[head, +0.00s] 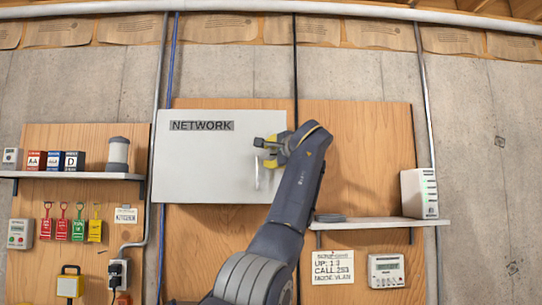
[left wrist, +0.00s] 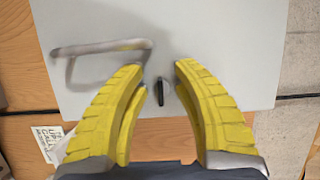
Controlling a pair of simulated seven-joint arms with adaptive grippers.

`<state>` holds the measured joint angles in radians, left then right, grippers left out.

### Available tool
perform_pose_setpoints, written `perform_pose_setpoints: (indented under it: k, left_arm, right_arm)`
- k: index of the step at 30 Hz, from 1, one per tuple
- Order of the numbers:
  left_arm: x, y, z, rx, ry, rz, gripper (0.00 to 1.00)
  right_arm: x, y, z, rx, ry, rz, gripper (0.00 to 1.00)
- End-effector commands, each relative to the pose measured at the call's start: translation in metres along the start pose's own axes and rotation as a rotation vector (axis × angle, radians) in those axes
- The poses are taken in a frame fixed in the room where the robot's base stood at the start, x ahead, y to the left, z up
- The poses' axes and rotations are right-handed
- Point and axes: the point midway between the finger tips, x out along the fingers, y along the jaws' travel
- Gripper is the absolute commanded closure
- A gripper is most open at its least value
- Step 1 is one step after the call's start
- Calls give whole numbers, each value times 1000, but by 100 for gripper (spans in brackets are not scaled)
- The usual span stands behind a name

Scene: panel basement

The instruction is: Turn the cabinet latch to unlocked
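The grey-white cabinet (head: 200,165) labelled NETWORK hangs on the wooden panel, its door closed. My left gripper (head: 268,152) is in front of the right part of the door. In the left wrist view, its yellow fingers (left wrist: 159,68) are spread apart over the door (left wrist: 230,40) with nothing gripped. A small dark upright latch (left wrist: 160,92) shows between the fingers; whether they touch it I cannot tell. In the head view the latch is not clearly visible near the gripper. A grey bar handle (left wrist: 100,48) is left of the fingers; it also shows in the head view (head: 257,178). My right gripper is not in view.
A shelf (head: 375,222) with a white router (head: 419,193) stands right of my arm. A left shelf (head: 75,175) holds small boxes, with coloured tags (head: 62,228) hanging below. A white note (head: 333,267) and a keypad device (head: 386,271) are low on the right.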

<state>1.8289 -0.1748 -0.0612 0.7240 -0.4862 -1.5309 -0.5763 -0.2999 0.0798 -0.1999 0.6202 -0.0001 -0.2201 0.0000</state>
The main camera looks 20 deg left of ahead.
Motion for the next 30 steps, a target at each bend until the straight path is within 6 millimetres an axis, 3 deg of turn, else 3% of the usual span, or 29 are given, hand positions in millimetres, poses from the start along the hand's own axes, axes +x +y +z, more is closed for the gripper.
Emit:
perform_pose_setpoints:
  k: [8, 24, 30]
  left_arm:
    - [-11, 0, -2, 0, 2, -1, 73]
    - [-95, 0, -1, -1, 2, 0, 73]
    - [-113, 0, 0, 0, 1, 0, 73]
  right_arm:
    - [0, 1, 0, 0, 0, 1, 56]
    - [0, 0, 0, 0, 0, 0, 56]
    - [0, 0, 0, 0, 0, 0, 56]
